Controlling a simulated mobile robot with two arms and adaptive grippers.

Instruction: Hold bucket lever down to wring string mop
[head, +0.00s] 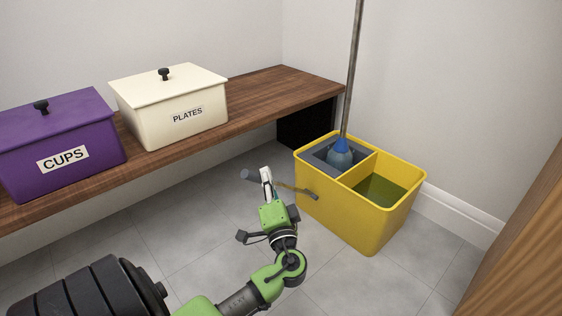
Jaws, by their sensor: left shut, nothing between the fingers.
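A yellow mop bucket (370,228) stands on the floor at right. Its left compartment holds a grey wringer (322,157), its right one murky green liquid (380,191). The blue-grey mop head (341,157) sits in the wringer; its long handle (352,70) rises almost upright. The bucket lever (295,188) sticks out from the bucket's left side, nearly level, with a dark grip at its outer end. My left gripper (266,174) is shut and empty, overlapping the lever near that grip; I cannot tell whether they touch. My right gripper is not in view.
A wooden bench (278,88) runs along the left wall, bearing a purple CUPS box (70,130) and a cream PLATES box (165,100). A wooden surface (525,230) edges in at right. Tiled floor in front of the bucket is clear.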

